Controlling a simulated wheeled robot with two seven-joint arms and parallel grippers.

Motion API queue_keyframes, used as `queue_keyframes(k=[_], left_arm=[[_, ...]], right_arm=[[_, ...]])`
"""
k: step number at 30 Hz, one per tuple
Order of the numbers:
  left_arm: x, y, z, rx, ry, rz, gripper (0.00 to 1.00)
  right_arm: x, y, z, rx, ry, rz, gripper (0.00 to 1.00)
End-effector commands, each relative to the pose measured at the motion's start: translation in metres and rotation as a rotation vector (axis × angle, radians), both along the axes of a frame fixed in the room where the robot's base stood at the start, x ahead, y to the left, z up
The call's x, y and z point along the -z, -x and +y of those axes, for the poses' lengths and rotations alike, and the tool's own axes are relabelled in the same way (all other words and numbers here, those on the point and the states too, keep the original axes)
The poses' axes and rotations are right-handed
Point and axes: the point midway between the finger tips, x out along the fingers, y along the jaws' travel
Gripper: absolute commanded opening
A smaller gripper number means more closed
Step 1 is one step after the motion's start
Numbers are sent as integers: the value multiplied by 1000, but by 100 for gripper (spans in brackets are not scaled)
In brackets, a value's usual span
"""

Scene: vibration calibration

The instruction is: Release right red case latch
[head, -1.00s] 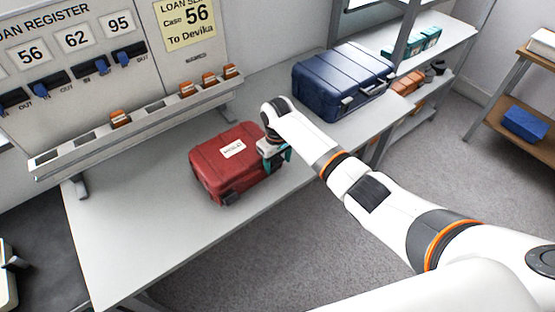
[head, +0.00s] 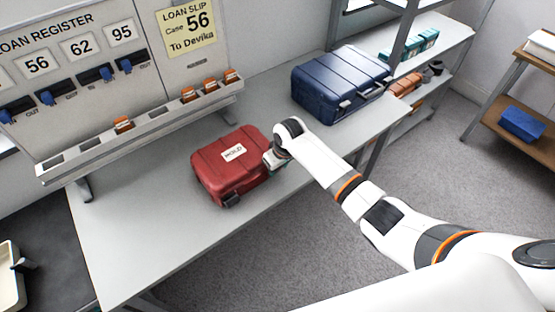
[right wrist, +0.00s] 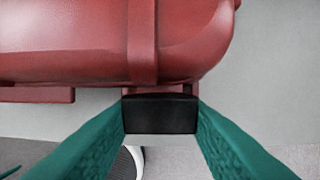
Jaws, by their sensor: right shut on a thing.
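The red case (head: 225,172) lies closed on the grey bench, with a white label on its lid. Its left latch (head: 232,200) is a dark piece on the front side. My right gripper (head: 273,163) is at the case's front right; its fingers are mostly hidden in the head view. In the right wrist view, the black right latch (right wrist: 160,114) sits between the green fingertips, just under the red case edge (right wrist: 143,62). The gripper is shut on this latch. Whether the latch has swung free of the case I cannot tell. My left gripper is not in view.
A blue case (head: 340,85) stands further back on the bench (head: 150,235). A register board (head: 60,70) with a slotted rail of orange pieces (head: 190,94) stands behind the red case. The bench left of and in front of the red case is clear.

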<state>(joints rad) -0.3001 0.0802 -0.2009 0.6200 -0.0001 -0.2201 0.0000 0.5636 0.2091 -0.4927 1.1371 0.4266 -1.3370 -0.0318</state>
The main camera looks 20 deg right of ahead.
Motion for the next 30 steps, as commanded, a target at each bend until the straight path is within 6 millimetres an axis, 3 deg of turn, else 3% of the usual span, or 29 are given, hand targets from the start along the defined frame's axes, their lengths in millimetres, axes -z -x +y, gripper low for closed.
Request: queue_keyframes(k=[3, 8, 21, 30], left_arm=[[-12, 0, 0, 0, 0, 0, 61], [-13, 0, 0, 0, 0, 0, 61], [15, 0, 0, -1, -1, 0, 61], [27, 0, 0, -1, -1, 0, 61]], right_arm=[[0, 5, -2, 2, -40, -98, 16], [6, 8, -4, 1, -94, -241, 16], [17, 13, -6, 0, -217, -563, 16], [17, 14, -6, 1, -258, -667, 16]])
